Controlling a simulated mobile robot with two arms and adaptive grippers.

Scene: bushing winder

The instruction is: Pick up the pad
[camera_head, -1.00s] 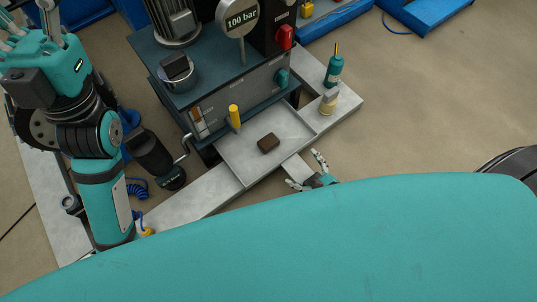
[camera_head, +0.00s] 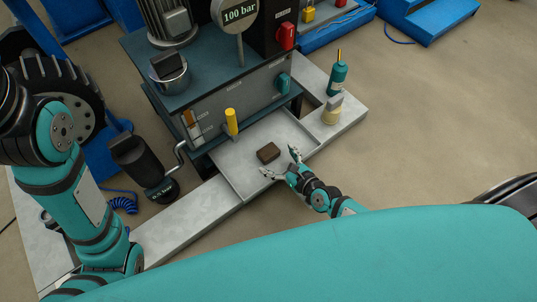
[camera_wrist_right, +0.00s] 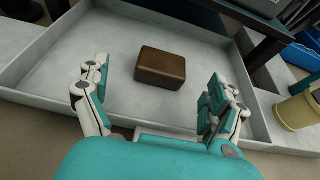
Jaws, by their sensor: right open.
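The pad is a small dark brown block (camera_head: 268,153) lying in a shallow grey tray (camera_head: 238,172) in front of the machine. In the right wrist view the pad (camera_wrist_right: 161,66) lies flat on the tray floor, ahead of and between the fingers. My right gripper (camera_head: 281,163) is open and empty at the tray's front edge, close to the pad. In the right wrist view the gripper's fingers (camera_wrist_right: 150,97) are spread to either side, apart from the pad. My left arm shows at the left of the head view, but its gripper is out of view.
The machine (camera_head: 240,95) with a yellow handle (camera_head: 231,121) stands behind the tray. Floor at right is open.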

